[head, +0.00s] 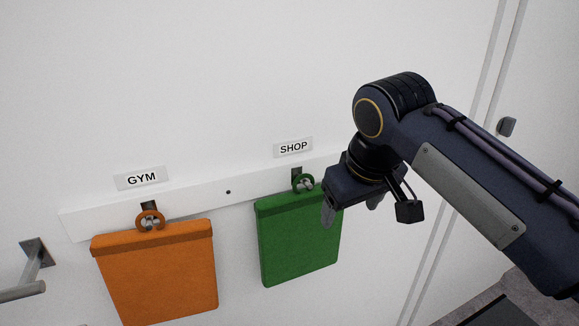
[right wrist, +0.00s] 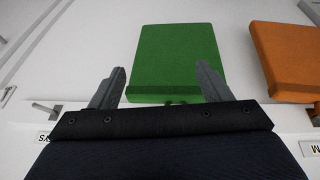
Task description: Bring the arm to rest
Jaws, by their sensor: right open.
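My right gripper (head: 350,210) is in front of the right edge of the green bag (head: 298,240) in the head view. Its two fingers (right wrist: 158,92) stand apart with nothing between them in the right wrist view. The green bag also shows beyond the fingers there (right wrist: 175,60). It hangs by a green ring from a hook under the SHOP label (head: 293,147). My left gripper is in neither view.
An orange bag (head: 158,275) hangs under the GYM label (head: 141,178) on the same white rail (head: 245,195). A metal bar (head: 22,290) sticks out at the lower left. A dark knob (head: 506,127) is at the right.

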